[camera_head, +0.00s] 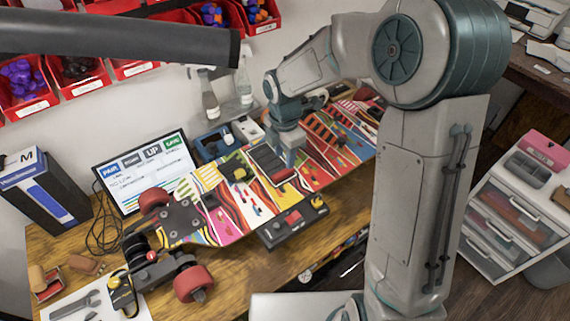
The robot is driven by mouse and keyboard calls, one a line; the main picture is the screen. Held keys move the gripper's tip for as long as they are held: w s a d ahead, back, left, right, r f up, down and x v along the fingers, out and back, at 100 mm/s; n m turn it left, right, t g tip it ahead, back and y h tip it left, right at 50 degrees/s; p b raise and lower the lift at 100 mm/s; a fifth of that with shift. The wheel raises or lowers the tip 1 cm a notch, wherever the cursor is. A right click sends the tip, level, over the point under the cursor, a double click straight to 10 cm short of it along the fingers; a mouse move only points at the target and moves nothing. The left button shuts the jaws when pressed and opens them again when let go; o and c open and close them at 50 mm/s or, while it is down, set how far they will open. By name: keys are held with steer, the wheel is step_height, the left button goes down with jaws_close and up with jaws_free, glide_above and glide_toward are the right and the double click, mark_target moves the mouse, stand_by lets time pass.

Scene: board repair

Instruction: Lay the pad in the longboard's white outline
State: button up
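The longboard (215,218) lies across the workbench, with a colourful striped deck and red wheels at its near left end. A dark rectangular patch (266,160) with a pale edge shows on the deck's middle. I cannot tell whether it is the pad or the area inside the white outline. My gripper (290,158) points down over the deck, at the right side of this patch. A small red piece (284,175) shows just below the fingers. The fingers are small and partly hidden, so their opening and any hold on something are unclear.
A dark box with a red button and yellow knob (293,224) stands at the board's front edge. A monitor (148,170) stands behind left. Spray bottles (209,98) stand at the back. Red bins (82,82) hang on the wall. A drawer unit (515,215) is at right.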

step_height(320, 180, up, 6)
steer(key=r, duration=0.1)
steer(key=s+d+r+m+t, duration=0.1)
steer(key=s+d+r+m, duration=0.1)
steer(key=s+d+m, duration=0.5)
steer(key=s+d+r+m+t, duration=0.2)
steer(key=s+d+m, duration=0.5)
steer(key=s+m, duration=0.5)
steer(key=m, duration=0.5)
steer(key=shift+s+r+m, duration=0.2)
steer(key=shift+r+m, duration=0.15)
steer(key=shift+m, duration=0.05)
